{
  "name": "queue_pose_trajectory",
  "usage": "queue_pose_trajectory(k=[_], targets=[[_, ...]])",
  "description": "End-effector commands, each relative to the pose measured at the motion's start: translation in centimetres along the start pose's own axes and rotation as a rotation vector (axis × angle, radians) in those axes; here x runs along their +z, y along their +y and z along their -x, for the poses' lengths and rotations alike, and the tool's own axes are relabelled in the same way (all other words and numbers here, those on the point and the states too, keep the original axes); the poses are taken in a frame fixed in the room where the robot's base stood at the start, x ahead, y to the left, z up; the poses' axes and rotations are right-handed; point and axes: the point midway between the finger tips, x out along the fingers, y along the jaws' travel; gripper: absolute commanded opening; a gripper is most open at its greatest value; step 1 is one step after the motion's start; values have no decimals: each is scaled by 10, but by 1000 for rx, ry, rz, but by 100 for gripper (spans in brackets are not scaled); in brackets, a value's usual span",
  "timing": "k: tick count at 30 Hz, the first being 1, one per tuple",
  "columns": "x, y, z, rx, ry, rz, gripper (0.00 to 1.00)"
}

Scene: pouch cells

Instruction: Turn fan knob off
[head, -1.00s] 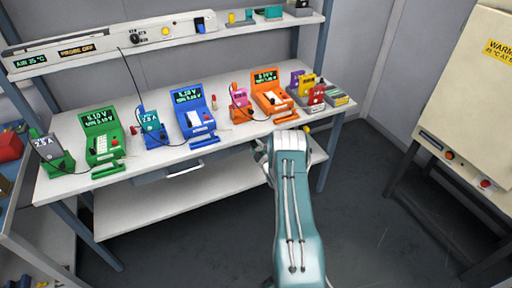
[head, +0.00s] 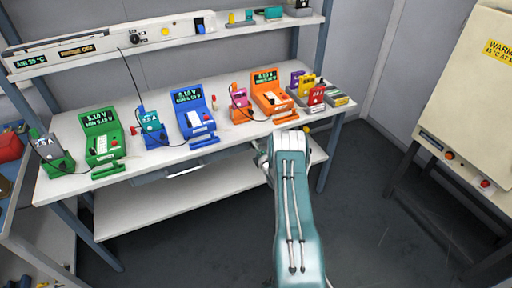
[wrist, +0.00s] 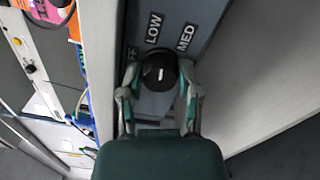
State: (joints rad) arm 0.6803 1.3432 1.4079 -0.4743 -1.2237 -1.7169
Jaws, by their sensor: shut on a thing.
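In the wrist view a round black knob (wrist: 160,76) with a short white mark sits on a blue-grey panel (wrist: 207,20). The panel is lettered LOW and MED; a third label at the knob's left is partly hidden by a finger. The white mark stands near upright in the picture, roughly toward LOW; its exact setting is hard to tell. My gripper (wrist: 160,70) is shut on the knob, one finger at each side. In the head view my arm's wrist part hides the fingers, and I cannot make out the knob there.
A white workbench (head: 235,135) carries green, blue and orange testers and small coloured blocks. A shelf (head: 90,60) above has another dark knob (head: 136,40). A cream cabinet (head: 465,95) with a warning label stands at the right. Dark floor (head: 380,200) is open between bench and cabinet.

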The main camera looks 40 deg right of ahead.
Motion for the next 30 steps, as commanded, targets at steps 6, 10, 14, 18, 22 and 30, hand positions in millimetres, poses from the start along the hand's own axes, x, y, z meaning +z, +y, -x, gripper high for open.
queue_pose_trajectory(k=[6, 10, 14, 18, 22, 30], targets=[[-6, -4, 1, -9, 13, 202, 0], [-6, -5, 1, -9, 14, 325, 0], [-7, -5, 2, -10, 15, 448, 0], [-7, -6, 2, -10, 16, 580, 0], [-7, -7, 2, -10, 17, 703, 0], [-6, -8, 3, -10, 19, 950, 0]])
